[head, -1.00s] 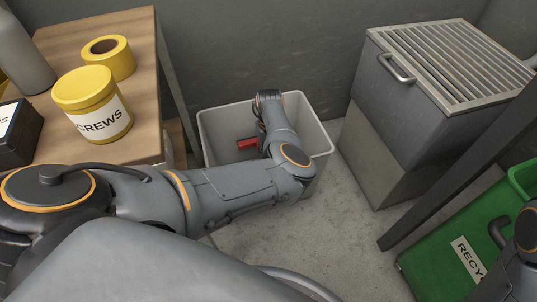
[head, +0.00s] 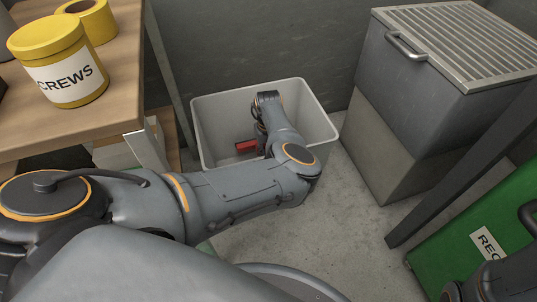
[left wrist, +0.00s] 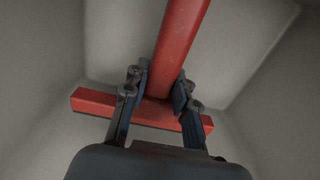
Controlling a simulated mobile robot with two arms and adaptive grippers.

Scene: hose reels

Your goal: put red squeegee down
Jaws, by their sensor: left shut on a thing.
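The red squeegee (left wrist: 182,40) is in my left gripper (left wrist: 160,97), whose fingers close on its handle near the crossbar in the left wrist view. In the head view a small part of the red squeegee (head: 246,146) shows inside a light grey bin (head: 215,103); my left arm hides the rest. My left wrist reaches down into the bin. The pale bin walls surround the squeegee in the left wrist view. I cannot tell whether it touches the bin floor. My right gripper is not in view.
A wooden table (head: 125,90) with a yellow screws tub (head: 68,75) and a yellow tape roll (head: 98,22) stands at left. A grey slatted-top box (head: 420,110) stands right of the bin. A green recycling bin (head: 450,245) is at lower right.

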